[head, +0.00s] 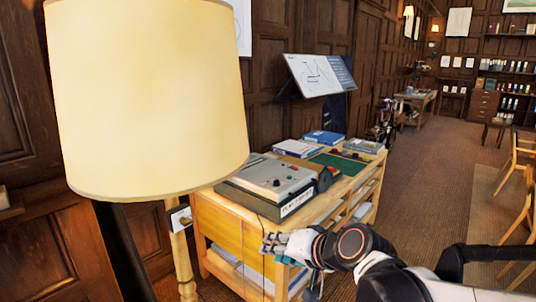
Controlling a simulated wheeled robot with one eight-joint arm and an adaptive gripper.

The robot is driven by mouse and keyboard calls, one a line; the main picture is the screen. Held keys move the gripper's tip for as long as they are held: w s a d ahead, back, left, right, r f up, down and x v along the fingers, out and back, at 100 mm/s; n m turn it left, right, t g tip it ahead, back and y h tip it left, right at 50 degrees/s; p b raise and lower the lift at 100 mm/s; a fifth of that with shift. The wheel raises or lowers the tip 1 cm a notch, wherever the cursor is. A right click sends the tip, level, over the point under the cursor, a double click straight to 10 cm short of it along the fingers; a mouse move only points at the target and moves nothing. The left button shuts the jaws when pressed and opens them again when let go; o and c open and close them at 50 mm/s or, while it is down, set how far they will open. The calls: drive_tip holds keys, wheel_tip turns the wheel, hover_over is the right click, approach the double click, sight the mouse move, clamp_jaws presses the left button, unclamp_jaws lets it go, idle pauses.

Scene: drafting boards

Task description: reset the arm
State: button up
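My arm reaches in from the lower right in the head view, bent, with its black and white links in front of a wooden cabinet (235,240). My gripper (270,243) is at the arm's left end, near the cabinet's front corner and below its top. The fingers are small and seen from the side, so whether they are open or shut is unclear. A teal patch shows just under the gripper; I cannot tell what it is.
A large lampshade (145,95) fills the left. On the cabinet stand a grey device (270,180), a green mat (338,163) and books (298,148). A tilted drafting board (320,74) stands behind. Wooden chairs (520,165) are at right; open carpet (430,190) lies between.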

drive_tip(key=s+d+f+n+g+h, duration=0.2)
drive_tip(key=s+d+h, duration=0.5)
drive_tip(key=s+d, duration=1)
drive_tip(key=shift+s+d+f, duration=0.25)
drive_tip(key=shift+s+f, duration=0.05)
drive_tip(key=shift+f, duration=0.1)
